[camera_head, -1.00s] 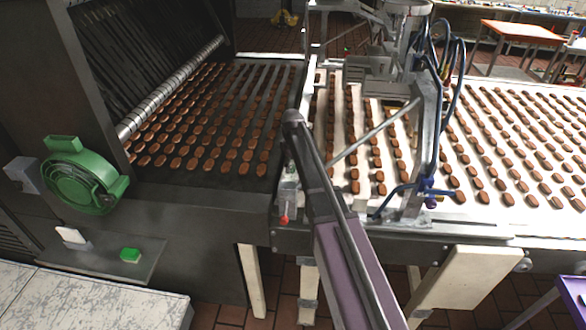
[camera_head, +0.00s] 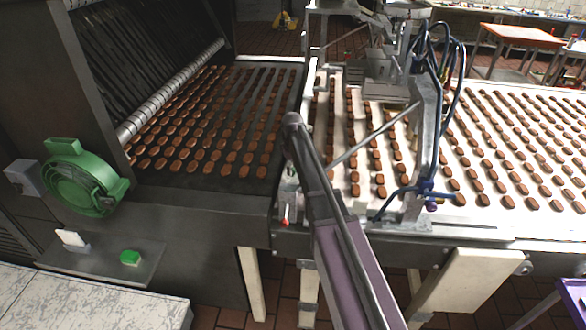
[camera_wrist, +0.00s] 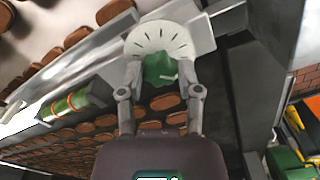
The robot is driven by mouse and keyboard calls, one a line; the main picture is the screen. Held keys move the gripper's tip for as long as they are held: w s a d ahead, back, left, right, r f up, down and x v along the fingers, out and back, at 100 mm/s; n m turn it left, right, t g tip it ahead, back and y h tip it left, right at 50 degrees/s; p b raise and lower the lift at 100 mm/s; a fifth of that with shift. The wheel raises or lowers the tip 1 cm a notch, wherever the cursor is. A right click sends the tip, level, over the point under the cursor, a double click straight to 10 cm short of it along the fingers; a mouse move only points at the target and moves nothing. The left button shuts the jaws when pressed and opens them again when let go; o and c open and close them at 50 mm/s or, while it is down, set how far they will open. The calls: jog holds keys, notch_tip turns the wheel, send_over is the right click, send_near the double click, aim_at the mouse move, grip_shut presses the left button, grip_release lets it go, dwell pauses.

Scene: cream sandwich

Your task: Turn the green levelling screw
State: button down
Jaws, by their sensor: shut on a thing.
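The green levelling screw (camera_wrist: 160,68) shows in the wrist view as a green knob in front of a pale round dial (camera_wrist: 160,38) with dark tick marks. My gripper (camera_wrist: 160,78) has one finger on each side of the knob and is shut on it. The fingers and the dial hide part of the knob's surroundings. I cannot make out the screw or the gripper's fingers in the head view.
Rows of brown biscuits lie on the dark belt (camera_head: 220,178) and the white belt (camera_head: 480,215). A metal frame with blue hoses (camera_head: 440,75) stands over the belts. A green round housing (camera_head: 80,182) and green button (camera_head: 130,258) are at left. A green cylinder (camera_wrist: 64,105) lies near the dial.

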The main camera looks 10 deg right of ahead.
jog(key=shift+m, duration=0.3)
jog(key=m, duration=1)
jog(key=shift+a, duration=0.1)
jog(key=shift+m, duration=0.3)
jog(key=shift+c, duration=1.4)
grip_release()
jog(key=shift+n, duration=0.4)
